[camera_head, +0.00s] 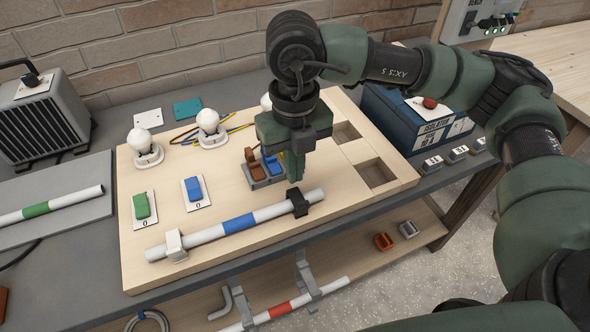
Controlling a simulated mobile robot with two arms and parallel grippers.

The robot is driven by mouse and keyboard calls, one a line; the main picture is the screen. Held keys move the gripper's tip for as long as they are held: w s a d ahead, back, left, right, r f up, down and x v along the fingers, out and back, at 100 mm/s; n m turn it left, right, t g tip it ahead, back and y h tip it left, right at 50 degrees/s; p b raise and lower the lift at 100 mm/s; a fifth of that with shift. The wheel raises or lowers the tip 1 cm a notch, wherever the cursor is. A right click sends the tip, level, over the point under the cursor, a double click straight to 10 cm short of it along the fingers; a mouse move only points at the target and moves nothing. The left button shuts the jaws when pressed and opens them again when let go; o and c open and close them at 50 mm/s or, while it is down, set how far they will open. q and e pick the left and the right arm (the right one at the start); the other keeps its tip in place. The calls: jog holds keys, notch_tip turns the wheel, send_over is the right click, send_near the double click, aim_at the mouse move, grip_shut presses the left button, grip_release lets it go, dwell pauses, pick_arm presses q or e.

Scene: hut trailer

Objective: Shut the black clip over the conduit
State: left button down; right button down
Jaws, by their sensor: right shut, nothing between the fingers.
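The black clip (298,203) is at the right part of the white conduit (274,212), which has a blue band and lies across the front of the wooden board (350,196). I cannot tell whether the clip's top is fully closed over the conduit. A white clip (175,246) is at the conduit's left end. My right gripper (294,181) points down just above and behind the black clip, its fingers shut and empty. Whether the fingertips touch the clip cannot be made out. My left gripper is not in view.
Brown and blue levers (262,170) stand right beside my right gripper. Bulbs (209,122), a green switch (141,205) and a blue switch (194,190) are on the board's left. A blue isolator box (417,118) stands at the back right. Lower shelf holds another conduit (280,309).

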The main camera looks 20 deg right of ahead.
notch_tip(320, 180, up, 3)
jog(key=shift+w+r+p, duration=0.1)
jog(key=shift+p, duration=0.6)
jog(key=shift+s+b, duration=0.35)
jog(key=shift+s, duration=0.7)
jog(key=shift+r, duration=0.15)
jog(key=shift+r+p, duration=1.45)
jog(key=shift+r, duration=1.4)
